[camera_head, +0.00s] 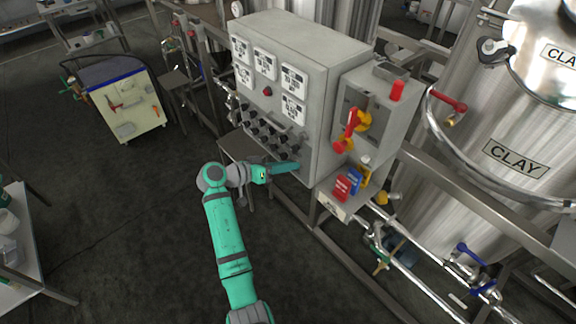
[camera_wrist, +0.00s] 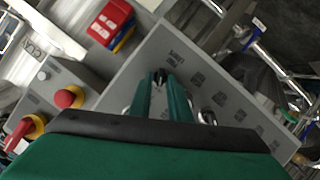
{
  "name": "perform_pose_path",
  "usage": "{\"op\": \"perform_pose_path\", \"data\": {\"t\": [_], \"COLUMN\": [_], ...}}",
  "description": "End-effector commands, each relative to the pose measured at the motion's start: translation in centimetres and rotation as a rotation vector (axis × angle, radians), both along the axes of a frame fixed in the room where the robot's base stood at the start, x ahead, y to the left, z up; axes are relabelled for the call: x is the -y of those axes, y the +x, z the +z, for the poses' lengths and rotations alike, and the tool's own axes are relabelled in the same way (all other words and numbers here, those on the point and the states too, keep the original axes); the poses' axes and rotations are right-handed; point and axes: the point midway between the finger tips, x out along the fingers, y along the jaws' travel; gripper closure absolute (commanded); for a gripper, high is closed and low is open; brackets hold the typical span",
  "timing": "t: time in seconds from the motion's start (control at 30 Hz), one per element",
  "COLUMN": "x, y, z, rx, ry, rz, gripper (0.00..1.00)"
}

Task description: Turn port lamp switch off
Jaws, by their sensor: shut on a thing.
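The grey control cabinet (camera_head: 310,70) carries rows of black switch knobs (camera_head: 262,131) on the lower part of its front face. My gripper (camera_head: 292,167) is at the lower right end of these rows, close to the panel. In the wrist view, the two green fingers of my gripper (camera_wrist: 163,82) are nearly together, shut on a dark switch knob (camera_wrist: 160,74) at their tips. A small label sits beside this knob; its text is too small to read, so I cannot tell which switch it is. The knob's pointer direction is mostly hidden by the fingers.
Another knob (camera_wrist: 208,116) is close to the right of the fingers. Red and blue padlocks (camera_head: 347,184) hang at the cabinet's lower right. A side box with a red handle (camera_head: 348,130) projects there. Steel pipes (camera_head: 400,265) run below. Open floor lies left.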

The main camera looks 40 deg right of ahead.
Motion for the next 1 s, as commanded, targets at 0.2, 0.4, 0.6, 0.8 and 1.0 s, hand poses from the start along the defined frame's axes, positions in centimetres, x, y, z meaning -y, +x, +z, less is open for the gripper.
{"op": "perform_pose_path", "data": {"t": [0.2,0.4,0.6,0.8,1.0], "x": [0.0,0.0,0.0,-0.6,-3.6], "y": [0.0,0.0,0.0,0.1,0.6], "z": [0.0,-0.1,0.0,0.2,1.2], "rx": [-0.004,-0.004,-0.003,-0.003,-0.001], "ry": [0.000,0.000,0.000,0.000,0.000], "rz": [0.001,0.001,0.000,0.001,0.003], "gripper": [1.00,0.73,0.73,0.73,0.73]}}
